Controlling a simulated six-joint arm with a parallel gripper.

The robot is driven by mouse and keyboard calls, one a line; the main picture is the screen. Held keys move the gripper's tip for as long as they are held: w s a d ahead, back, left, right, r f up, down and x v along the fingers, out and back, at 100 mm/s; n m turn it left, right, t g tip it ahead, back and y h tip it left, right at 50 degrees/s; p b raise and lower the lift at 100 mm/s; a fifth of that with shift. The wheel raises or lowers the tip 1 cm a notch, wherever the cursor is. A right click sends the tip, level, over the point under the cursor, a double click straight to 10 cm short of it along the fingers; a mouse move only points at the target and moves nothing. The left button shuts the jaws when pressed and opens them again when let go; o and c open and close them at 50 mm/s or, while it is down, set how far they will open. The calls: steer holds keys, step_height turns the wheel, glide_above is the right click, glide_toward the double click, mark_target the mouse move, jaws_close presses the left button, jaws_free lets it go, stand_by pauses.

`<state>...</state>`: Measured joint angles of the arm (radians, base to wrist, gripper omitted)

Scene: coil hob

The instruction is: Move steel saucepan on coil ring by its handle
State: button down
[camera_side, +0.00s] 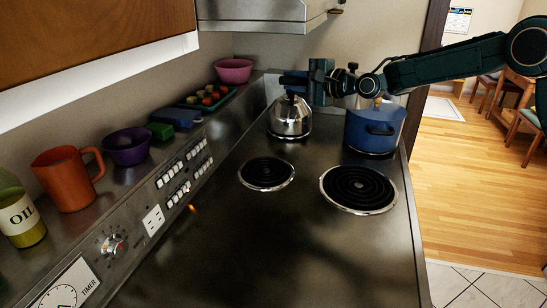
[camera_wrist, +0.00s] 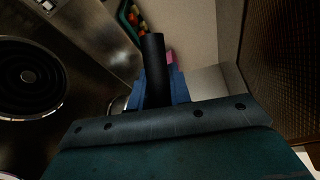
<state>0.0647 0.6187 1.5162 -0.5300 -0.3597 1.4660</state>
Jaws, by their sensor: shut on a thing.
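The shiny steel vessel (camera_side: 289,119) is at the back left of the hob. It looks rounded and kettle-like, and any ring below it is hidden. My gripper (camera_side: 294,83) is right above it, with its blue fingers closed at the vessel's top. In the wrist view a black bar, seemingly the handle (camera_wrist: 155,68), lies at the blue fingers (camera_wrist: 179,88), which hide part of it. I cannot tell whether the vessel rests on the hob or is slightly raised. Two bare coil rings show in front: the left ring (camera_side: 266,173) and the larger right ring (camera_side: 358,187).
A blue pot (camera_side: 375,132) stands at the back right, close under my arm. A ledge on the left holds an orange mug (camera_side: 66,181), purple bowl (camera_side: 127,147), oil bottle (camera_side: 20,218) and food tray (camera_side: 208,97). A hood (camera_side: 255,12) hangs above. The front hob is clear.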

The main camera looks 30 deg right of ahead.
steer(key=s+a+r+n+g+y, duration=0.1)
steer(key=s+a+n+g+y, duration=0.2)
steer(key=a, duration=0.8)
steer(key=s+a+r+n+g+y, duration=0.1)
steer(key=s+a+n+g+y, duration=0.3)
steer(key=a, duration=0.7)
steer(key=shift+s+a+r+n+g+y, duration=0.3)
steer(key=shift+s+a+n+y, duration=0.15)
steer(key=shift+n, duration=0.15)
steer(key=shift+f, duration=0.15)
step_height(320, 180, down, 16)
steer(key=shift+r, duration=0.25)
steer(key=shift+f, duration=2.15)
